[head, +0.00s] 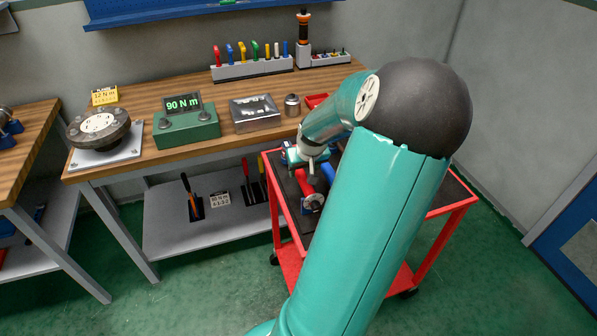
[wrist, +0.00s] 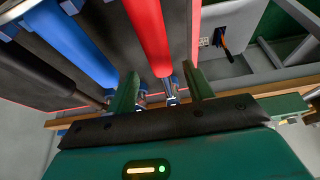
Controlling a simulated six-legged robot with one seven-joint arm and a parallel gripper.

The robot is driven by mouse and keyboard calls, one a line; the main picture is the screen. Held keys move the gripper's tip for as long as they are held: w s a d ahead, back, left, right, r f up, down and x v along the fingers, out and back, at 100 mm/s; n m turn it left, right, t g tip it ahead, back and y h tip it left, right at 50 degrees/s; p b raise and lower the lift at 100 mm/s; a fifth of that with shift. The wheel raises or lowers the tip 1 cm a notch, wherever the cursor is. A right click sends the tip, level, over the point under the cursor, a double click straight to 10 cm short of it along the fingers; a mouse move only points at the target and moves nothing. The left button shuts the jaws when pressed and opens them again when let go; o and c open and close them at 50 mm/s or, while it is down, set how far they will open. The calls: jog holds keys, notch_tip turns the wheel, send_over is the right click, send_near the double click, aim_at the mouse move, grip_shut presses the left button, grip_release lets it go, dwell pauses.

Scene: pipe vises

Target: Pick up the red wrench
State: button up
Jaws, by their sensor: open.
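The red wrench (wrist: 150,35) lies on the dark top of the cart. In the wrist view its red handle runs down from the top edge, and its metal shaft passes into the gap between my fingers. My gripper (wrist: 160,82) is open, one finger on each side of the shaft; I cannot tell whether either touches it. In the head view my gripper (head: 311,164) is low over the cart's left part, near a short stretch of red handle (head: 302,182). My arm hides much of the cart there.
A blue-handled tool (wrist: 70,40) and a black-handled one (wrist: 45,68) lie left of the red wrench in the wrist view. The red cart (head: 452,203) stands before a wooden bench (head: 225,142) holding a green torque tester (head: 187,127) and a tool rack (head: 252,70).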

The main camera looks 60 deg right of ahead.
aim_at(301, 171)
jog(key=x, duration=0.4)
jog(key=shift+w+d+f, duration=0.15)
jog(key=shift+w, duration=0.15)
jog(key=shift+c, duration=0.2)
jog(key=c, duration=1.1)
